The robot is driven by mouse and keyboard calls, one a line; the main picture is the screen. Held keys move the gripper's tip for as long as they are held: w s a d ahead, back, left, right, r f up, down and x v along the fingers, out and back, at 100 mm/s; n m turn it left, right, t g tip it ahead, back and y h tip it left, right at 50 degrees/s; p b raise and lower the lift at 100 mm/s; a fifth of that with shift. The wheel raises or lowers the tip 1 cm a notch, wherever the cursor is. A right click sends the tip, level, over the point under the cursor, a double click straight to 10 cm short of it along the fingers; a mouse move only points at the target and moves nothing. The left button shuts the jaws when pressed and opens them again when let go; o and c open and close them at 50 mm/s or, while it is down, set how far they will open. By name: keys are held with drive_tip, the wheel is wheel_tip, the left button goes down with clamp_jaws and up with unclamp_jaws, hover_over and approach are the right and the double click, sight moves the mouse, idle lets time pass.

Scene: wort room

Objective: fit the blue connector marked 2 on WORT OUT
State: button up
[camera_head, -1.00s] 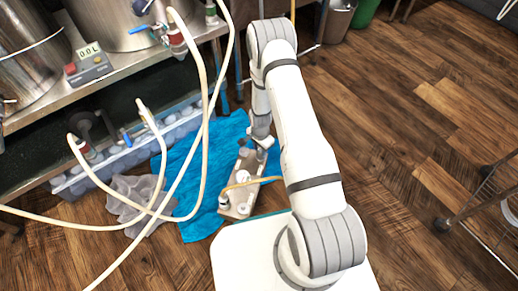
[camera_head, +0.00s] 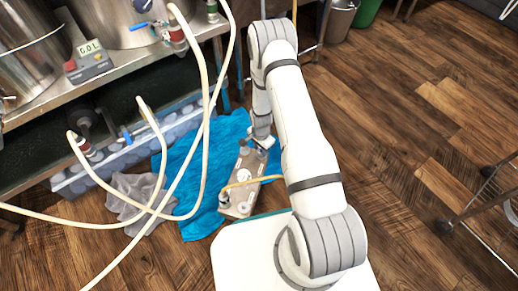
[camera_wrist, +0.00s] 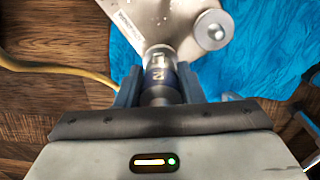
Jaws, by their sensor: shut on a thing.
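The blue connector marked 2 (camera_wrist: 160,76) is between the blue fingers of my gripper (camera_wrist: 160,92), which is shut on it. Its far end meets or nearly meets a round metal fitting (camera_wrist: 159,54) at the edge of a pale metal plate (camera_wrist: 183,14). I cannot tell whether it is seated. A label (camera_wrist: 132,22) on the plate is too small to read surely. In the head view, the plate belongs to a pump unit (camera_head: 243,192) on a blue cloth. My gripper (camera_head: 262,145) is at its far end, partly hidden by my arm.
The blue cloth (camera_head: 200,160) and a grey rag (camera_head: 135,190) lie on the wood floor. Pale hoses (camera_head: 204,100) loop across the left, from the bench (camera_head: 115,75) with kettles. A wire rack (camera_head: 460,215) stands at right.

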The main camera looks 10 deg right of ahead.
drive_tip(key=shift+f+b, duration=0.55)
drive_tip(key=shift+f, duration=0.25)
drive_tip(key=o, duration=1.2)
drive_tip(key=shift+o, duration=0.2)
wheel_tip(320, 180, up, 8)
drive_tip(key=p, duration=0.3)
drive_tip(key=shift+f, duration=0.1)
